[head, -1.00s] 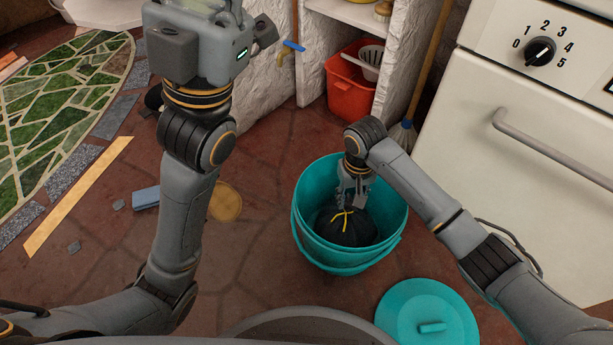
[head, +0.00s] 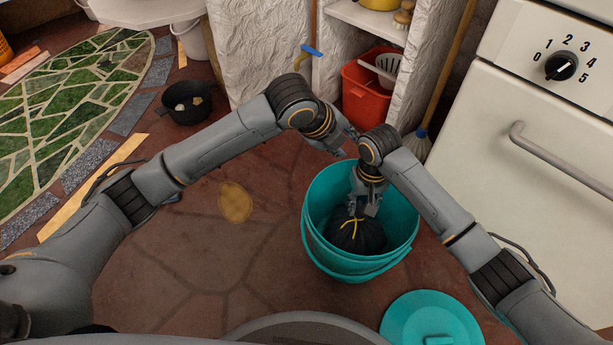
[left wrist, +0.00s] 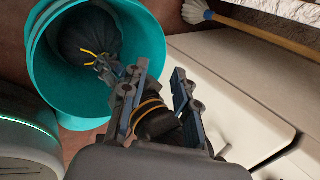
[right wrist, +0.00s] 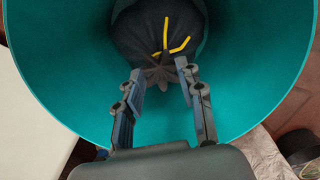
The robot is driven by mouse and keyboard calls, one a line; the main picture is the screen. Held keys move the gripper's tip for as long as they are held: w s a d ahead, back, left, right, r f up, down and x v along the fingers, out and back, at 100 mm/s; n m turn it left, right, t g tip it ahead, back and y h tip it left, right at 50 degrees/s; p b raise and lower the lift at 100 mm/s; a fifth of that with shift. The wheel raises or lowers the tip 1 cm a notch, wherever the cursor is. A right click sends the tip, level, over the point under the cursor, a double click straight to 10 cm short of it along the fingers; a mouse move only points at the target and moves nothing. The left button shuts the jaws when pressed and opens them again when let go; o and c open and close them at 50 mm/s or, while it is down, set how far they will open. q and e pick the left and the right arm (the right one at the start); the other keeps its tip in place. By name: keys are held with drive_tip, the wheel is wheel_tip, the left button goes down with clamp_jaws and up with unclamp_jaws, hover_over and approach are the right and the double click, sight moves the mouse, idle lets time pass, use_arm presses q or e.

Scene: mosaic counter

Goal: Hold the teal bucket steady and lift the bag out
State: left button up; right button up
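The teal bucket (head: 312,240) stands on the floor with a black bag (head: 362,238) inside; the bag's neck has a yellow tie. My right gripper (head: 364,208) is inside the bucket, above the bag. In the right wrist view, its fingers (right wrist: 160,72) are open, with the bag's gathered neck (right wrist: 162,78) just beyond and between the tips. My left gripper (head: 345,140) is by the bucket's far rim, partly hidden behind my right arm. In the left wrist view, its fingers (left wrist: 160,75) are open beside the bucket rim (left wrist: 160,40); I cannot tell whether they straddle it.
A teal lid (head: 425,315) lies on the floor in front. A white oven (head: 540,190) is at right; a broom (head: 450,65) and a red bin (head: 365,95) stand behind. A dark pot (head: 186,103) stands at left. My right arm crosses close to my left gripper.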

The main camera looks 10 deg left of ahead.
sight(310, 210)
use_arm(q)
drive_tip(key=s+a+f+m+g+y, duration=0.1)
drive_tip(key=a+f+m, duration=0.1)
drive_tip(key=s+a+f+m+g+y, duration=0.1)
drive_tip(key=a+f+m+g, duration=0.1)
drive_tip(key=f+m, duration=0.1)
drive_tip(key=s+a+f+m+g+y, duration=0.1)
drive_tip(key=s+a+f+m, duration=0.1)
drive_tip(key=shift+a+f+g+y, duration=0.35)
drive_tip(key=shift+a+g+y, duration=0.05)
drive_tip(key=shift+m, duration=0.6)
drive_tip(key=f, duration=1.4)
drive_tip(key=shift+s+d+f, duration=0.1)
drive_tip(key=shift+s+d, duration=0.05)
drive_tip(key=shift+s, duration=0.1)
drive_tip(key=shift+c, duration=0.5)
clamp_jaws()
